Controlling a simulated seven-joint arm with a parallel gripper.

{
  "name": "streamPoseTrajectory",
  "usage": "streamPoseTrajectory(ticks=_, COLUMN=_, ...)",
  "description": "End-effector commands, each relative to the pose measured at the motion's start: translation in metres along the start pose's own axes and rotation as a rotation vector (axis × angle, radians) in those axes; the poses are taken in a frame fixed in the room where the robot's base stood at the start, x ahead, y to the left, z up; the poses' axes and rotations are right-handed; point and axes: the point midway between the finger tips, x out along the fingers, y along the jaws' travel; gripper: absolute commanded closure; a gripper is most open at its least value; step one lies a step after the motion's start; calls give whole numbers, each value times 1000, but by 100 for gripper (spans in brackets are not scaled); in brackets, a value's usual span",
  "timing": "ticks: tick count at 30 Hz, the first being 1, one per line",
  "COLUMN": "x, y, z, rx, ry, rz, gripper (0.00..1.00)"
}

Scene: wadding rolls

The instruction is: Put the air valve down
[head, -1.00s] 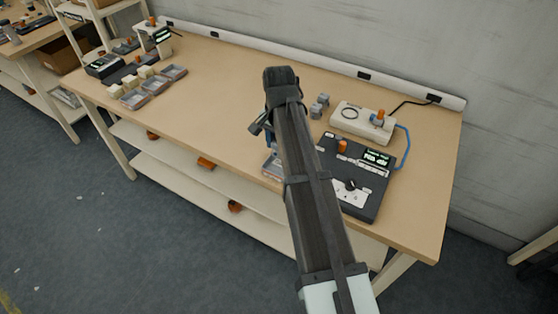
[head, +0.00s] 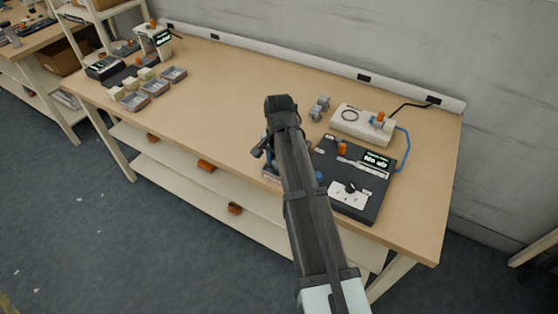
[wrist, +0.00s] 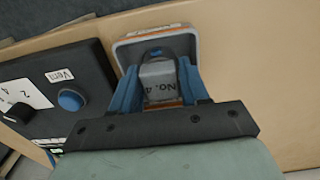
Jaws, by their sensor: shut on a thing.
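My gripper (wrist: 157,78) has blue fingers closed on a grey block marked "No. 4" (wrist: 158,90), which I take to be the air valve. In the wrist view the valve is over a shallow tray (wrist: 192,42) with a pale rim. I cannot tell whether the valve touches the tray. In the head view my arm hides the held valve and most of the tray; a blue finger (head: 268,143) shows beside the arm.
A black control box (head: 368,190) with a dial and lit display stands right of my gripper; its blue button (wrist: 71,100) is close by. Behind are small grey parts (head: 319,108) and a cream unit (head: 362,124) with a blue hose. Several trays (head: 154,86) stand far left. The table middle is clear.

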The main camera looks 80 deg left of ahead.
Motion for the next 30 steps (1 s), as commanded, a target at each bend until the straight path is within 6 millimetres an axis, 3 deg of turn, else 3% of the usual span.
streamPoseTrajectory(ticks=1, x=1, y=0, z=0, rx=0, ry=0, rz=0, gripper=96)
streamPoseTrajectory(ticks=2, x=1, y=0, z=0, rx=0, ry=0, rz=0, gripper=53)
streamPoseTrajectory(ticks=5, x=1, y=0, z=0, rx=0, ry=0, rz=0, gripper=44)
streamPoseTrajectory(ticks=17, x=-8, y=0, z=0, rx=0, ry=1, rz=-1, gripper=44)
streamPoseTrajectory(ticks=30, x=-80, y=-1, z=-1, rx=0, ry=1, rz=-1, gripper=44)
